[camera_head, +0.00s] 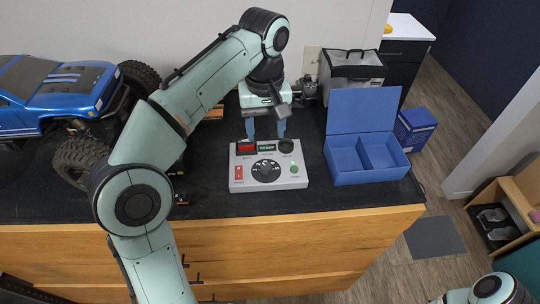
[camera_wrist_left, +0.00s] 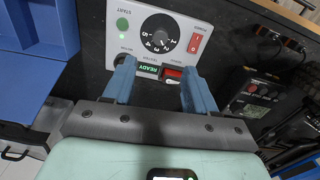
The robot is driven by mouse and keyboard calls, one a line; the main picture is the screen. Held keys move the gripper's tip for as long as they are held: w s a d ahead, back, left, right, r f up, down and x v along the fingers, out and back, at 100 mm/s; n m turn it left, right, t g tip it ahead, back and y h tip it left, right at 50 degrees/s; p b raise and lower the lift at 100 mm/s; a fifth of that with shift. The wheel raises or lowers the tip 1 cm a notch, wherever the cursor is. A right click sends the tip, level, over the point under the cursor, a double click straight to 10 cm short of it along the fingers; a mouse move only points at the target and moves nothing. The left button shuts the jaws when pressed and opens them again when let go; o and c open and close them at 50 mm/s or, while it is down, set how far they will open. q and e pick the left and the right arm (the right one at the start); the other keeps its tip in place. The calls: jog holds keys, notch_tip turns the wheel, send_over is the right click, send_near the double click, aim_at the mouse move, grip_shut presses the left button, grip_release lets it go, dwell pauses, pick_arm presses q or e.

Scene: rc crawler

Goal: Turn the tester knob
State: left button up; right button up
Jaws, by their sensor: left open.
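The tester (camera_head: 240,183) is a light grey box on the black worktop, with a black numbered knob (camera_head: 266,171) in the middle of its face. The knob shows upside down in the left wrist view (camera_wrist_left: 160,35). The face also has a lit green READY display, a red display, a red power switch, a green start button and a round black part at its back right corner. My left gripper (camera_head: 266,134) is open and empty at the tester's back edge, its blue fingers pointing down. In the left wrist view its fingertips (camera_wrist_left: 157,69) stand apart, short of the knob.
A blue RC crawler (camera_head: 62,95) stands on the worktop at left, behind my left arm. An open blue box (camera_head: 372,172) with compartments stands right of the tester. A clear-sided bag (camera_head: 352,68) is behind it. The worktop in front of the tester is clear.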

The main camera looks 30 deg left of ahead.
aim_at(266, 166)
pick_arm(q)
notch_tip(266, 166, down, 10)
jog(key=b, duration=0.2)
jog(key=shift+s+f+b, duration=0.15)
jog(key=shift+f+b, duration=0.1)
jog(key=shift+b, duration=0.15)
jog(key=shift+f, duration=0.7)
pick_arm(e)
jog(key=s+f, duration=0.4)
jog(key=shift+s+f+g, duration=0.3)
jog(key=shift+s+f, duration=0.05)
jog(key=shift+f, duration=0.05)
